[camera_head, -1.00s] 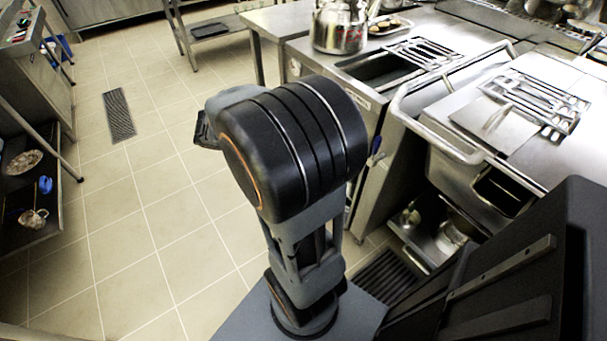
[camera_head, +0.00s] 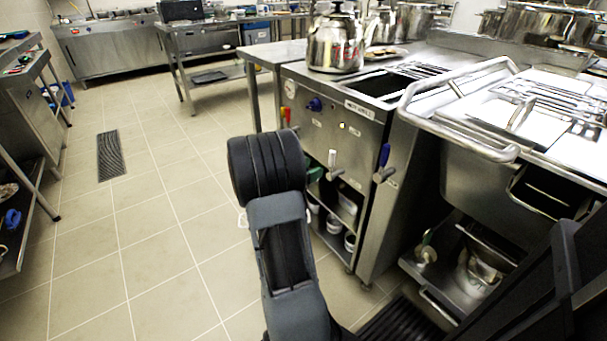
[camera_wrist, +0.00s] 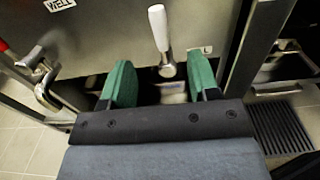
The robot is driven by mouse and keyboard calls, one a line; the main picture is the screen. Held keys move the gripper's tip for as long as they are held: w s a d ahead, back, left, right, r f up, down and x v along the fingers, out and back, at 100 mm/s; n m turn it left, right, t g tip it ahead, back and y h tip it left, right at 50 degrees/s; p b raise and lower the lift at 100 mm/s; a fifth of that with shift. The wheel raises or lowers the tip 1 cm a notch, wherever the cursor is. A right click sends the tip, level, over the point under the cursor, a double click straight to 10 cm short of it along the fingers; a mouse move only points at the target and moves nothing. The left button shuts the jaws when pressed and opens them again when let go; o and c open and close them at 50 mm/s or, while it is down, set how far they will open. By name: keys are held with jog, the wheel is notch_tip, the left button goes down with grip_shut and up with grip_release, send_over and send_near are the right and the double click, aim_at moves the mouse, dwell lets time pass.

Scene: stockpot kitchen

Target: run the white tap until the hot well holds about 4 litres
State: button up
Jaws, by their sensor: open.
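The white tap's handle (camera_head: 332,159) stands upright on the steel front of the cooking unit in the head view. In the wrist view the white handle (camera_wrist: 157,28) rises above a metal stem, which sits between my green fingertips. My gripper (camera_wrist: 162,80) is open, with a gap on each side of the stem and nothing held. In the head view my arm covers most of the gripper; a bit of green fingertip (camera_head: 314,175) shows just left of the white handle. The hot well (camera_head: 388,84) is an open basin in the unit's top; its water level cannot be seen.
A red handle (camera_head: 285,115), a blue knob (camera_head: 314,104) and a blue-handled tap (camera_head: 384,156) share the front. A steel kettle (camera_head: 336,45) stands on top. A rail (camera_head: 470,143) juts out at right. Pots sit on shelves below. Floor at left is clear.

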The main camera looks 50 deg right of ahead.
jog(key=x, duration=0.7)
jog(key=shift+d, duration=0.2)
jog(key=shift+s, duration=0.1)
jog(key=shift+c, duration=0.3)
jog(key=c, duration=1)
jog(key=shift+o, duration=0.2)
